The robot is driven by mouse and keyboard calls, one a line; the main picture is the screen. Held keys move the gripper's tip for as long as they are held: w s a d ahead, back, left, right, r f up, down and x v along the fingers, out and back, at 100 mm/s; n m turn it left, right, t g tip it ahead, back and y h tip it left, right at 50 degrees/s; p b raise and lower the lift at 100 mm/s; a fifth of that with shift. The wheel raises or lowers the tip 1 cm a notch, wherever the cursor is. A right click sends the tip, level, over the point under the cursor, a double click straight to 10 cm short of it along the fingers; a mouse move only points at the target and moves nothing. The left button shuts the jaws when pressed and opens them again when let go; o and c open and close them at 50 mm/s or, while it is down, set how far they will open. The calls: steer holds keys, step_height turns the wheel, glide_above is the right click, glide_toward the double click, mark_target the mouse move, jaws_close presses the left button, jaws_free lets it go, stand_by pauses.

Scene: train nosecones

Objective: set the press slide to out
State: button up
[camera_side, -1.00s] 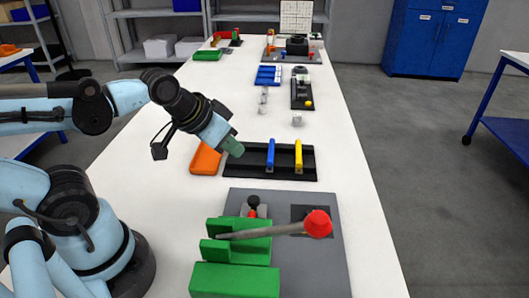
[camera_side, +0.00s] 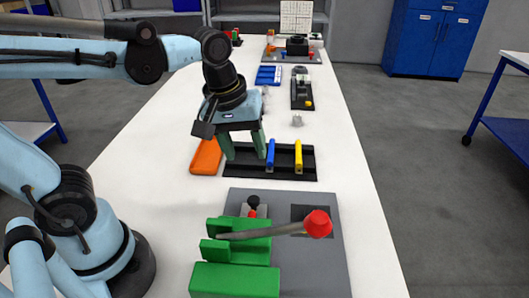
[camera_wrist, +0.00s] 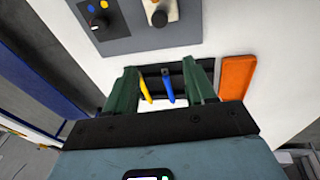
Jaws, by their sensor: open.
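The press stands on a grey plate (camera_side: 330,270) in front, with green blocks (camera_side: 235,280) and a grey lever ending in a red knob (camera_side: 318,223). Behind the blocks is a small black-knobbed piece (camera_side: 253,203), which may be the press slide; I cannot tell its position for sure. In the wrist view the plate (camera_wrist: 120,42) shows at the top, with a black knob (camera_wrist: 159,18). My gripper (camera_side: 243,155) points down, open and empty, above the left part of a black tray, behind the press. Its green fingers also show in the wrist view (camera_wrist: 165,78).
The black tray (camera_side: 285,172) holds an upright blue handle (camera_side: 271,155) and yellow handle (camera_side: 298,156). An orange block (camera_side: 206,157) lies left of it. A blue tray (camera_side: 268,75) and a black device (camera_side: 302,90) stand farther back. The table's right edge strip is clear.

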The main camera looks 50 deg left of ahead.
mark_target(254, 198)
steer(key=shift+w+d+f+n+g, duration=0.1)
steer(key=shift+d+f+n+g, duration=0.55)
steer(key=shift+f, duration=1.2)
steer(key=shift+s+d+f+n+g, duration=0.1)
steer(key=shift+f+n+g, duration=0.1)
steer(key=shift+f+n, duration=1.25)
steer(key=shift+w+d+f+n+g, duration=0.1)
steer(key=shift+d+f+n+g, duration=0.35)
steer(key=shift+f, duration=1.75)
steer(key=shift+a, duration=0.1)
jaws_close()
